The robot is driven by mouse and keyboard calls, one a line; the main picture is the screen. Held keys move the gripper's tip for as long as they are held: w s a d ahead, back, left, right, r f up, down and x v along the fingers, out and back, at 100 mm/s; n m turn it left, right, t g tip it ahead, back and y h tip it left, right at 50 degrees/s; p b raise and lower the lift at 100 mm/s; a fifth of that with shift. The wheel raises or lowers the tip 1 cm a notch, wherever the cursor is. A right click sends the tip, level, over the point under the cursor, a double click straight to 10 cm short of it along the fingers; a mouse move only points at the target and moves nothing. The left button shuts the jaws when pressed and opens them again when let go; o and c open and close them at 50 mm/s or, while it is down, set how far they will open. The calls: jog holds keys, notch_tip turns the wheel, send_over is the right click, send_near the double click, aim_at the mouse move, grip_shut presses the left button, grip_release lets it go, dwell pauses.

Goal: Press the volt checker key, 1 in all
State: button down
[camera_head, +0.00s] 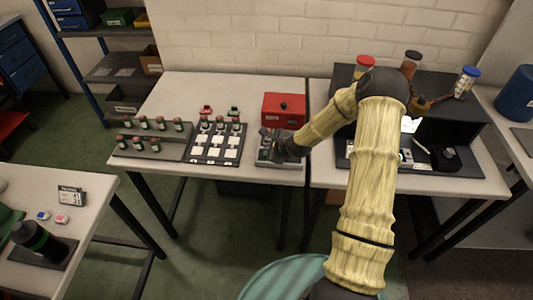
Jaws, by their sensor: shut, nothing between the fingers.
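The likely volt checker is a small grey device (285,163) on the light table, in front of a red box. My gripper (266,153) is over it, at the end of my yellow-sleeved arm. The gripper is shut with nothing held. It hides much of the device's top, and I cannot make out the key or tell whether the fingertips touch it.
The red box (284,109) stands just behind. To the left are a dark tray with white squares (216,143) and a rack of several small bottles (150,150). A black station with capped bottles (455,118) stands on the right.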

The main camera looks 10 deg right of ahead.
dwell(0.8)
jog(key=shift+f, duration=0.4)
jog(key=shift+f+b, duration=0.35)
jog(key=shift+b, duration=0.1)
dwell(0.4)
dwell(0.4)
jog(key=shift+r+p, duration=0.6)
jog(key=shift+r, duration=0.2)
jog(key=shift+r+p, duration=1.85)
jog(key=shift+r, duration=0.7)
